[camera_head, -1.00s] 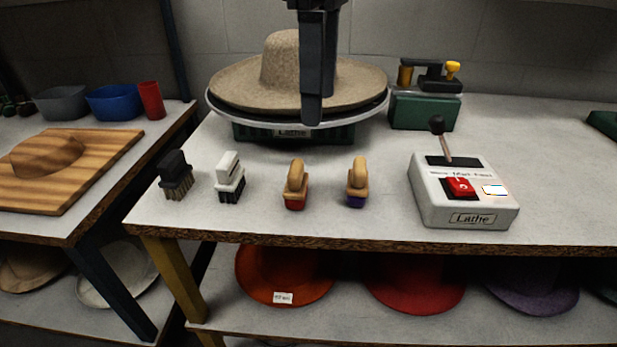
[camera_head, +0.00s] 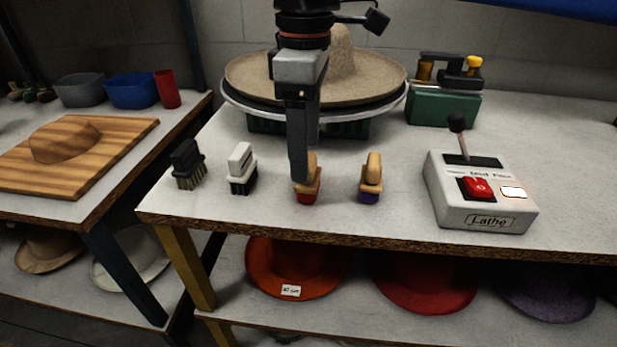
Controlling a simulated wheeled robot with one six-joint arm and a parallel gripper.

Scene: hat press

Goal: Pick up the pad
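Two pads stand on the table, each with a tan wooden knob. One pad (camera_head: 308,194) has a red base and the other pad (camera_head: 371,184) has a purple base. My gripper (camera_head: 299,172) points down and covers the left part of the red-based pad's knob. I cannot tell whether it touches the knob or is only in front of or above it. The fingers show edge-on as one dark bar, so their opening is hidden.
A black brush (camera_head: 187,166) and a white brush (camera_head: 241,170) stand left of the pads. A lathe control box (camera_head: 480,205) with a lever stands to the right. Behind is a felt hat (camera_head: 375,78) on the lathe. The table's front edge (camera_head: 400,240) is close to the pads.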

